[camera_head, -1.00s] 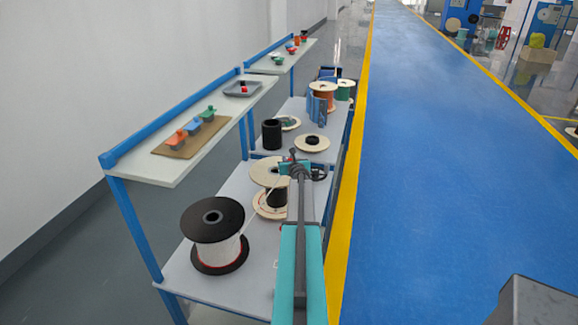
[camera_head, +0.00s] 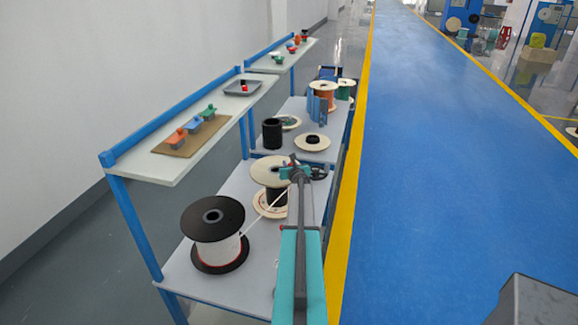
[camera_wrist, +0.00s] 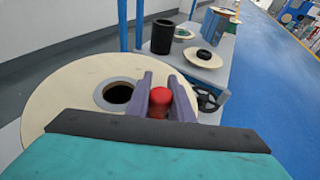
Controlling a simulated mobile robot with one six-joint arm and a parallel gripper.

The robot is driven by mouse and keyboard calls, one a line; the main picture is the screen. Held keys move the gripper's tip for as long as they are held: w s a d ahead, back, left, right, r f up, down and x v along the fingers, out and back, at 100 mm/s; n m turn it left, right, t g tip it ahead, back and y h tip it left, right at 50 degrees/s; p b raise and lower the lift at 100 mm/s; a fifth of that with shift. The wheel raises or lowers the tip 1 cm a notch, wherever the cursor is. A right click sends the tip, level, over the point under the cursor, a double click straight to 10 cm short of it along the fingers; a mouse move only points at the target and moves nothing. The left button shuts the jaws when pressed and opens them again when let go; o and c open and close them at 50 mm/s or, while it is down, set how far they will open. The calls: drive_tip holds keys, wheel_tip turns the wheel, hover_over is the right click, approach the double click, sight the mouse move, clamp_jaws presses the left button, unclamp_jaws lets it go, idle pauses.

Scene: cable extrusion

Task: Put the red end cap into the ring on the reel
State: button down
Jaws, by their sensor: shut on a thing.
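The red end cap (camera_wrist: 160,99) shows in the wrist view between the two purple-grey fingers of my gripper (camera_wrist: 161,80), which is shut on it. The wooden-flanged reel (camera_wrist: 62,88) lies below and around the fingers. The grey ring (camera_wrist: 97,95) surrounds the dark hole in its flange, just left of the left finger. The cap is to the right of the ring, outside it. In the head view the same reel (camera_head: 262,170) stands beside my gripper, whose fingertips and cap I cannot make out. A white cable (camera_head: 265,212) runs from the black-flanged reel (camera_head: 212,228) towards my gripper.
A black handwheel (camera_wrist: 208,98) is right of the reel. Behind it are a black cylinder (camera_wrist: 162,37) and a wooden disc (camera_wrist: 205,56) with a black piece. An upper shelf (camera_head: 160,170) with coloured parts runs along the left. The blue floor at right is clear.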

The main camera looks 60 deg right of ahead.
drive_tip(key=shift+f, duration=0.15)
drive_tip(key=c, duration=1.6)
unclamp_jaws()
drive_tip(key=shift+o, duration=0.2)
drive_tip(key=shift+r, duration=0.2)
drive_tip(key=b+v, duration=0.1)
drive_tip(key=v, duration=1.1)
drive_tip(key=shift+b, duration=0.35)
drive_tip(key=shift+r, duration=0.1)
